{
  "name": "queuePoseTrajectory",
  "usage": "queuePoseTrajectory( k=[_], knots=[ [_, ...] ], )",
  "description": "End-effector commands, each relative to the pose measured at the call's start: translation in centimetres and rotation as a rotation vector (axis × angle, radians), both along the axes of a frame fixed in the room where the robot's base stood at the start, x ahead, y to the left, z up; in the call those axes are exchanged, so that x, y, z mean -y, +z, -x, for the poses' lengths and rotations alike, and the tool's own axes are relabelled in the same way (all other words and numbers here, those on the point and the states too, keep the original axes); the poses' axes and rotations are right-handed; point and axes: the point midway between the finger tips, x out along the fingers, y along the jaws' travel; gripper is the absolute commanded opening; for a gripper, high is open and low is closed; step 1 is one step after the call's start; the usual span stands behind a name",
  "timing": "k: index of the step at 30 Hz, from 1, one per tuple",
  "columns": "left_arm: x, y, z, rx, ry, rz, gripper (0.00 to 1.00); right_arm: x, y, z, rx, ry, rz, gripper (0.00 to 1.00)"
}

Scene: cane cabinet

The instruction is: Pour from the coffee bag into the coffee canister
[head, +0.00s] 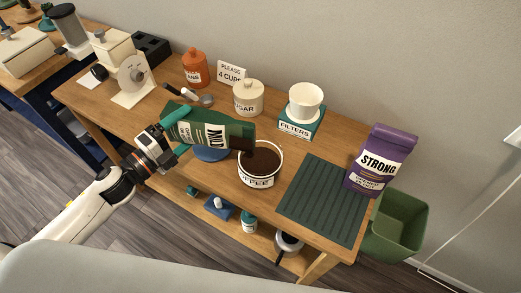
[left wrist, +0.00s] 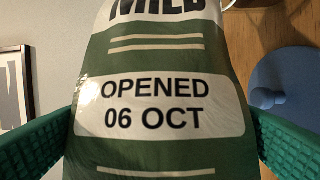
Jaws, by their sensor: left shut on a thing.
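The green coffee bag (head: 210,131), labelled MILD, is tipped on its side, its dark open end pointing right over the coffee canister (head: 257,182). My left gripper (head: 180,130) is shut on the bag, with a green finger on each side. The left wrist view shows the bag (left wrist: 155,155) close up, with "OPENED 06 OCT" on it. The canister is white, upright and open, with dark coffee inside nearly up to the rim. Dark brown shows at the bag's mouth; I cannot tell whether any is falling. My right gripper is not in view.
A blue lid (head: 209,154) lies under the bag, left of the canister. A purple STRONG bag (head: 380,160) stands by a dark green ribbed mat (head: 322,205). A sugar jar (head: 248,98) and a filters box with a white cup (head: 306,100) stand behind. A green bin (head: 400,225) is at the right.

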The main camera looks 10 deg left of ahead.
Motion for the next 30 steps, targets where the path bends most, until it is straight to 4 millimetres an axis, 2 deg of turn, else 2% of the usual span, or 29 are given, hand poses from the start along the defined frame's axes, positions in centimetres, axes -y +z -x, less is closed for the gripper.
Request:
queuePoseTrajectory(
  k=[30],
  knots=[
    [0.6,2.1,0.0,0.01,-0.002,-0.111,0.53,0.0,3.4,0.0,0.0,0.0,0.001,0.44]
  ],
)
